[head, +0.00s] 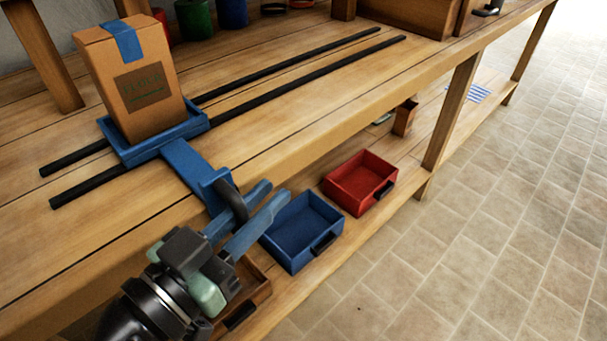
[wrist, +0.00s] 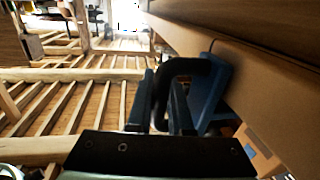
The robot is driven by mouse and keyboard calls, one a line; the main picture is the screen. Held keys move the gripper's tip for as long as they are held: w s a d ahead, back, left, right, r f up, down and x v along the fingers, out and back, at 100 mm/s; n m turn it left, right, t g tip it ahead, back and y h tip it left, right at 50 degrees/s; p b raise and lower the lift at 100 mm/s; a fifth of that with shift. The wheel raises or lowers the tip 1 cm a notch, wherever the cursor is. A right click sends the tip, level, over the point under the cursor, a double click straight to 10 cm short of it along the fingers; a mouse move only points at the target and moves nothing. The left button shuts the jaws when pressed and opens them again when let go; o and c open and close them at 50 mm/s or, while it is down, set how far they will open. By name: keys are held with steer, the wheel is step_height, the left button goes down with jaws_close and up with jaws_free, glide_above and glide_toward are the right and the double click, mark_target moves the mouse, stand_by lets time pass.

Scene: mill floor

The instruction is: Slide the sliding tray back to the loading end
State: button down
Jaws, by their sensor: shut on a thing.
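The blue sliding tray (head: 184,133) sits on two black rails (head: 290,75) on the wooden bench, toward the rails' left end. A brown flour box (head: 140,85) with blue tape stands upright in it. A blue arm runs from the tray to the bench's front edge and ends in a black handle (head: 232,197). My gripper (head: 258,212) is shut on this handle, with its blue fingers on either side. In the wrist view the handle (wrist: 188,68) shows between the fingers, beside the blue bracket (wrist: 212,95).
On the lower shelf stand a blue bin (head: 302,232), a red bin (head: 361,182) and a wooden bin below my gripper. Red, green and blue containers (head: 195,18) stand at the back. The rails are clear to the right of the tray. Tiled floor (head: 470,230) lies open at right.

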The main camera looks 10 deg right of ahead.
steer(key=a+v, duration=0.1)
steer(key=v, duration=0.5)
steer(key=shift+w, duration=0.3)
steer(key=shift+a, duration=0.15)
steer(key=c, duration=1.1)
jaws_free()
steer(key=shift+s, duration=0.1)
steer(key=p+v, duration=0.2)
steer(key=v, duration=1.1)
